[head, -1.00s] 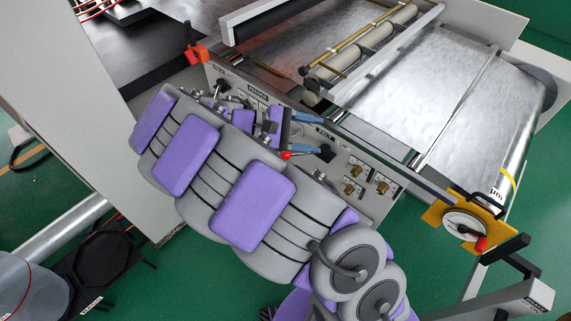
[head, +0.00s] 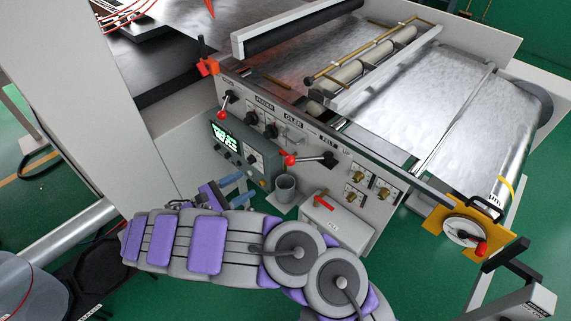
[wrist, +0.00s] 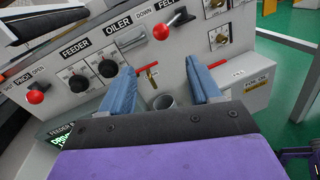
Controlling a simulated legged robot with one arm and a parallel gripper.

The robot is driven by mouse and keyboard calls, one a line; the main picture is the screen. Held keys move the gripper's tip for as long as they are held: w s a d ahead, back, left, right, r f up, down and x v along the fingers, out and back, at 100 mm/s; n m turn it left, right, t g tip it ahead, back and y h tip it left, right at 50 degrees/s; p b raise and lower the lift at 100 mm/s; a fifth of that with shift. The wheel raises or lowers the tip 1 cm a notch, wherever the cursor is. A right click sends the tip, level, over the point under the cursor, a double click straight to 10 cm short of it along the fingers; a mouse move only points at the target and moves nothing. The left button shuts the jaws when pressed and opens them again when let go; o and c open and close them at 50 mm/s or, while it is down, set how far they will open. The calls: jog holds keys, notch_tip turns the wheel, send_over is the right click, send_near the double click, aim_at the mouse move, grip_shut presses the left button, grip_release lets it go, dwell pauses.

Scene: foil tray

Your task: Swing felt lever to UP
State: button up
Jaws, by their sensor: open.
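The felt lever is a black handle with a red ball end (head: 290,160) on the grey side panel, under the FELT label. It points left from its hub, away from the UP mark. In the wrist view the felt lever (wrist: 161,31) points at the side of the DOWN label, its ball at the top centre. My gripper (head: 240,188) is below and left of the lever, apart from it. In the wrist view my gripper (wrist: 159,68) has its two blue fingers spread wide with nothing held between them. The UP label is not in the wrist view.
Another red-ball lever (head: 222,115) sits left on the panel, with black feeder and oiler knobs between.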

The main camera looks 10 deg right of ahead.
aim_at(286, 161)
jog(key=b+x, duration=0.3)
jog(key=x, duration=1.3)
jog(key=shift+d, duration=0.2)
jog(key=shift+c, duration=0.3)
grip_shut()
